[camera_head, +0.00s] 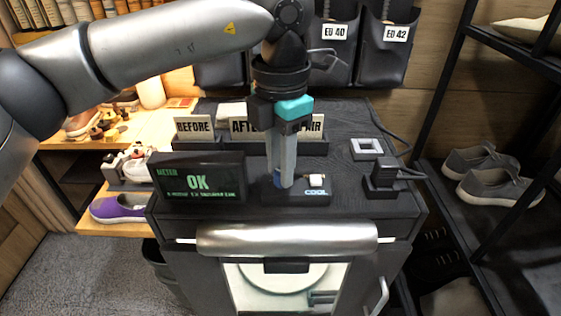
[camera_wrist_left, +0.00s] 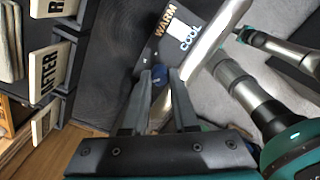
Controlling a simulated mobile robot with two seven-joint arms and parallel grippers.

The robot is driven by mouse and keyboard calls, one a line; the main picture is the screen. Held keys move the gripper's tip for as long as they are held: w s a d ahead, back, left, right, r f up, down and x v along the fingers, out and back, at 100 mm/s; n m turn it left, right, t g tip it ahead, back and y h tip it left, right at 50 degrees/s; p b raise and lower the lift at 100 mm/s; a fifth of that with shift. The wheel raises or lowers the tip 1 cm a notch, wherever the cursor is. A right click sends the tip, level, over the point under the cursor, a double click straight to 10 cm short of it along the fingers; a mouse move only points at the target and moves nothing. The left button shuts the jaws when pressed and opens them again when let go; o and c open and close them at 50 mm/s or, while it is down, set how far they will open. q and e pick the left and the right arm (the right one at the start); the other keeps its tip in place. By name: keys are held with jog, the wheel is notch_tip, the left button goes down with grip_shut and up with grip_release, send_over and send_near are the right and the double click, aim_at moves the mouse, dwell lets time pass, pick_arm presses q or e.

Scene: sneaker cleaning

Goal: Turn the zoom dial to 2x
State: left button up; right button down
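A black panel (camera_head: 302,198) on top of the dark cabinet carries a small blue knob (camera_head: 277,180) and a white switch (camera_head: 316,180). The label COOL shows, and the left wrist view shows WARM and COOL on the panel (camera_wrist_left: 163,50). No zoom or 2x marking is readable. My left gripper (camera_head: 281,186) points down at the knob. In the left wrist view its two fingers (camera_wrist_left: 159,75) stand apart on either side of the blue knob (camera_wrist_left: 159,92). Whether they touch it is not clear.
A METER display (camera_head: 199,180) reading OK stands left of the panel. BEFORE and AFTER signs (camera_head: 194,127) stand behind. A white-framed square (camera_head: 367,148) and a black block with a cable (camera_head: 383,176) are at right. A metal handle bar (camera_head: 287,239) runs along the front.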

pick_arm(q)
grip_shut()
jog(key=shift+f+m+b, duration=0.1)
jog(key=shift+m+b, duration=1.35)
jog(key=shift+m, duration=0.35)
jog(key=shift+m+b, duration=0.6)
jog(key=shift+m, duration=0.6)
jog(key=shift+m+b, duration=0.45)
jog(key=shift+m, duration=1.45)
jog(key=o, duration=0.5)
grip_release()
